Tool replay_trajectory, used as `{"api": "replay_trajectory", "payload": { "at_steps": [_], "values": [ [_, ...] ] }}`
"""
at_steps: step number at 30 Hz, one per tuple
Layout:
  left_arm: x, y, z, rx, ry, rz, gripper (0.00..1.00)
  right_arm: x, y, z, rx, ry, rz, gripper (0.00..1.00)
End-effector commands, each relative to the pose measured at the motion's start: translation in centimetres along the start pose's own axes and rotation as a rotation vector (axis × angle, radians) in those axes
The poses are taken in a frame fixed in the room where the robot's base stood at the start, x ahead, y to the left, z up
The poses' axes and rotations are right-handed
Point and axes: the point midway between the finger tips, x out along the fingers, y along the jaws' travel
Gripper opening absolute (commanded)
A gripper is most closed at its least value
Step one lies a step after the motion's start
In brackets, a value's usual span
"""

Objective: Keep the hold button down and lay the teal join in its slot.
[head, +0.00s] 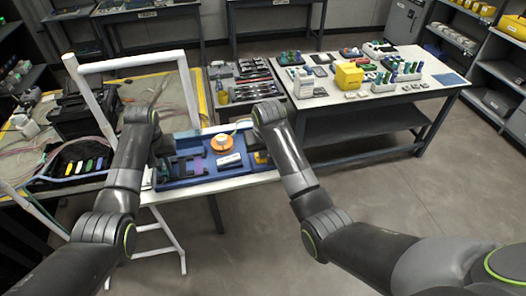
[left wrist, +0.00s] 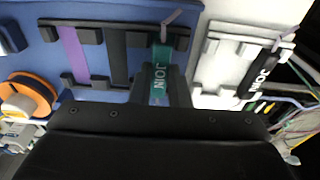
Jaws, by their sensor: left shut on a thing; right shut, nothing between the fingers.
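The teal join (left wrist: 158,88), lettered JOIN, is between the fingers of my left gripper (left wrist: 160,80) in the left wrist view. Its far end lies at the black slotted holder (left wrist: 118,58), by the holder's right end; I cannot tell whether it is seated. A purple strip (left wrist: 74,55) lies in the holder's left slot. In the head view my left gripper (head: 166,160) is low over the left part of the blue tray (head: 205,183). My right gripper (head: 262,157) is shut at the tray's right end. The hold button cannot be made out, perhaps hidden by that gripper.
An orange spool (head: 222,142) and a white-topped block (head: 230,160) sit in the tray. A white frame (head: 130,62) rises behind my left arm.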

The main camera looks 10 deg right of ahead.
Motion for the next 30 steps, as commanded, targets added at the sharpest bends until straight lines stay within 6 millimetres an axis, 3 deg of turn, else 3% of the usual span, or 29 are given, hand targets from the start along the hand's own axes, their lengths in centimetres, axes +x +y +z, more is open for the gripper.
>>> {"api": "replay_trajectory", "payload": {
  "at_steps": [15,16,21,30],
  "values": [
    [0.55,0.01,0.08,0.000,0.000,0.000,0.00,0.08,0.01,0.07,0.000,-0.002,0.000,0.00],
    [0.54,0.01,0.08,0.000,0.000,0.000,0.17,0.08,0.01,0.07,0.000,-0.002,0.000,0.00],
    [0.54,0.01,0.08,0.000,0.000,0.000,0.39,0.08,0.01,0.07,0.000,-0.002,0.000,0.00],
    [0.54,0.01,0.08,0.000,0.000,0.000,0.38,0.08,0.01,0.08,0.000,-0.002,0.000,0.00]
  ]
}}
